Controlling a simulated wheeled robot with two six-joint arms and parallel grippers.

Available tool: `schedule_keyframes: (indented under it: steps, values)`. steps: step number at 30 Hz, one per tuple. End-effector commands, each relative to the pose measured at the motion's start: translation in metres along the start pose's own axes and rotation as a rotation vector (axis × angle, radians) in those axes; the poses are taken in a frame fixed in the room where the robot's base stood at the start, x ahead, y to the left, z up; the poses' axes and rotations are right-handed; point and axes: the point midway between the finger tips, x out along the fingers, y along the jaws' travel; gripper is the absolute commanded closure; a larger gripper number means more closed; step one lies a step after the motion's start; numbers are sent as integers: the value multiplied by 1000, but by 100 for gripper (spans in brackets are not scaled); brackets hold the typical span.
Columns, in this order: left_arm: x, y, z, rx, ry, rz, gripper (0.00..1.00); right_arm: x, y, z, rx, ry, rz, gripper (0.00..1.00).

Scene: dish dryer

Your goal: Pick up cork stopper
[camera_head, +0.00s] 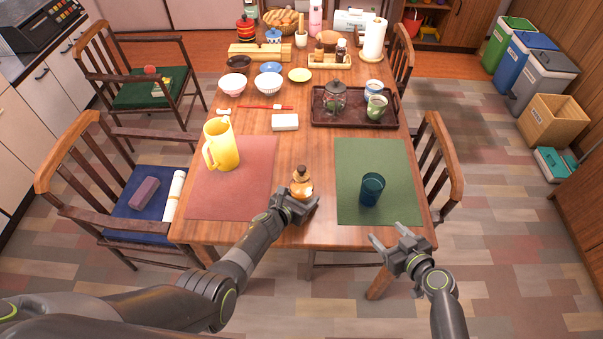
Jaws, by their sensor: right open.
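A small amber bottle (302,187) stands on the table between the red and green placemats. A brown cork stopper (301,169) sits at its top. My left gripper (293,202) is at the lower front of the bottle, with its fingers close to the bottle's sides. Whether they grip it is too small to tell. My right gripper (387,233) is open and empty at the table's front edge, below the green placemat and to the right of the bottle.
A dark blue cup (372,189) stands on the green placemat (350,153). A yellow pitcher (222,150) stands on the red placemat (240,203). A brown tray (320,112) holds a glass jar and cups behind. Bowls and chopsticks lie farther back. Chairs flank the table.

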Motion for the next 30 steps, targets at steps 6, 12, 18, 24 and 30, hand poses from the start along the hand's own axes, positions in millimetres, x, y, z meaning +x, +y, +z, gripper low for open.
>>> schedule_keyframes:
  steps: [6, 12, 18, 24, 30]
  values:
    - [0, 0, 2, 0, -3, -1, 73, 45, -58, -103, -101, 72, -252, 34]
    - [0, 0, 2, 0, -3, -1, 73, 58, -89, -144, -155, 52, -378, 34]
    - [0, 0, 2, 0, -3, -1, 73, 67, -101, -155, -172, 40, -415, 34]
    - [0, 0, 2, 0, -3, -1, 73, 95, -113, -155, -171, 38, -416, 34]
    - [0, 0, 2, 0, -3, -1, 73, 117, -122, -155, -172, 39, -414, 34]
